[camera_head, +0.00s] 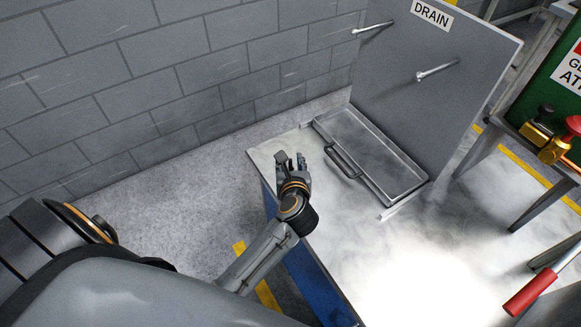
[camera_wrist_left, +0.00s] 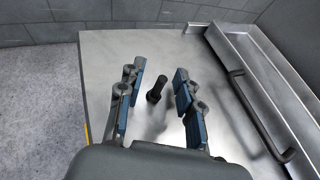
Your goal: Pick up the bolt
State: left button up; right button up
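A dark bolt (camera_wrist_left: 155,91) with a rounded end shows in the left wrist view on the shiny metal tabletop (camera_wrist_left: 110,60). It appears between the fingers of my left gripper (camera_wrist_left: 160,71), with a gap on each side. The fingers with blue pads are spread open and hold nothing. In the head view my left gripper (camera_head: 291,161) is over the left corner of the tabletop (camera_head: 310,208), and I cannot make out the bolt there. My right gripper is not in view.
A metal tray (camera_head: 357,150) with a dark handle lies right of my left gripper. Behind it stands a grey panel (camera_head: 400,105) marked DRAIN, with two protruding metal pegs. A red-handled tool (camera_head: 530,292) is at the lower right. A block wall (camera_head: 130,110) runs behind.

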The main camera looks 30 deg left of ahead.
pick_arm(q)
grip_shut()
jog(key=shift+r, duration=0.15)
